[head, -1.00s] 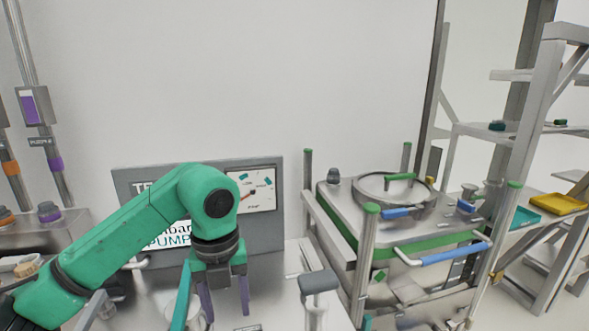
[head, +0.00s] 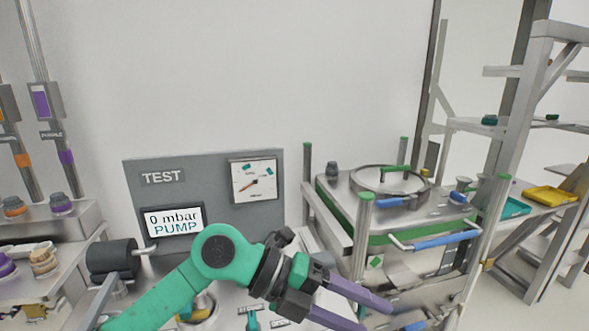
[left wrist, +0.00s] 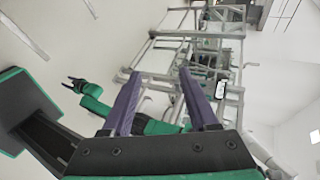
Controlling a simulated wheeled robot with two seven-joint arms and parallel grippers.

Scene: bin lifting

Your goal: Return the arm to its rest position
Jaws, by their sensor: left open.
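My left arm (head: 190,285) is green and comes in from the lower left in the head view. Its gripper (head: 374,314) points right and downward, with two purple fingers spread apart and nothing between them. It is in front of the lower part of the metal cart. In the left wrist view the gripper (left wrist: 160,85) shows its two purple fingers wide apart and empty. A small dark gripper (left wrist: 75,84) on a green arm shows at the left of that view, too small to tell its state.
The grey test panel (head: 140,205) with gauge and pump display stands behind my left arm. The cart (head: 345,213) with a round-lidded top and blue handle is on the right. Metal shelving (head: 517,130) stands farther right. A bench (head: 85,222) with knobs is at the left.

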